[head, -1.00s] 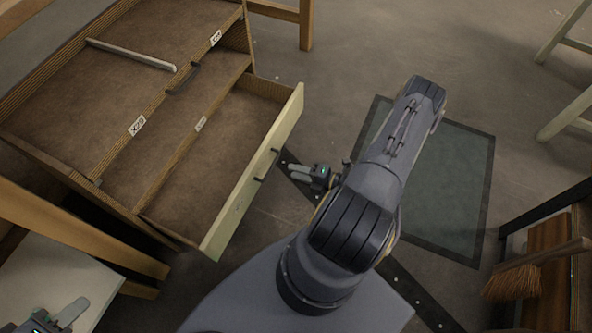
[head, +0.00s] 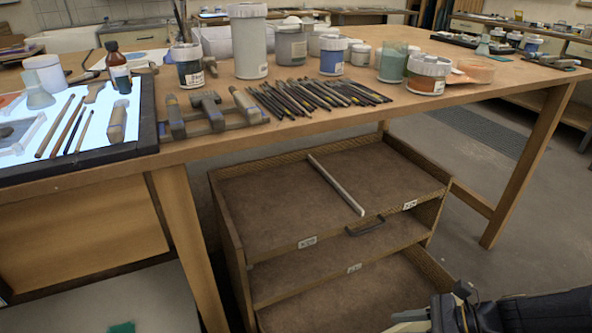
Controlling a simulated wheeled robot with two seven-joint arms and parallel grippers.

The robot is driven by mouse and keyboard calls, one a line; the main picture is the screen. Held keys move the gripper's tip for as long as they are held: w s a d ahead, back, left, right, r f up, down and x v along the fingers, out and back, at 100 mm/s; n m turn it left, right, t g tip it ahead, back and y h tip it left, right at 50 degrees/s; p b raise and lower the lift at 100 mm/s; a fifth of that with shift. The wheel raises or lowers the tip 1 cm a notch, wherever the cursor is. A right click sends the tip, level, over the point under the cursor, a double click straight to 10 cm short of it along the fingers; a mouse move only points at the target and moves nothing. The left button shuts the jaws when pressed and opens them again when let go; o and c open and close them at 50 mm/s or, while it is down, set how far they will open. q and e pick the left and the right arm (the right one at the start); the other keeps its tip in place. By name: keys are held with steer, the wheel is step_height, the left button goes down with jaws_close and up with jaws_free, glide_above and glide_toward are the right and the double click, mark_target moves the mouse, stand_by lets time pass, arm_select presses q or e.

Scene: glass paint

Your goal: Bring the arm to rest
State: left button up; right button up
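My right gripper (head: 408,322) is at the lower right edge of the head view, with its arm coming in from the right. Its pale fingers point left, in front of the lower part of the drawer cabinet (head: 235,247). They are cut off by the bottom edge, so I cannot tell whether they are apart or closed. I see nothing held between them. My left gripper does not show clearly; only a small dark bit is at the left edge. The pulled-out lower drawer (head: 335,300) is partly cut off by the frame.
A wooden table (head: 330,118) stands above and behind the cabinet, with jars, brushes and a bright light panel (head: 60,135) on it. A pale rod (head: 336,186) lies on the cabinet top. Table legs (head: 190,240) stand at both sides. Floor is clear at right.

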steer(key=s+a+r+n+t+h, duration=0.25)
steer(key=s+r+n+h, duration=0.7)
steer(key=n, duration=1.05)
step_height(320, 180, up, 31)
steer(key=s+y+p, duration=0.1)
steer(key=p, duration=2.8)
steer(key=shift+a+n+g+y+p, duration=0.25)
steer(key=shift+n+g+y+p, duration=0.1)
steer(key=shift+n+p, duration=0.05)
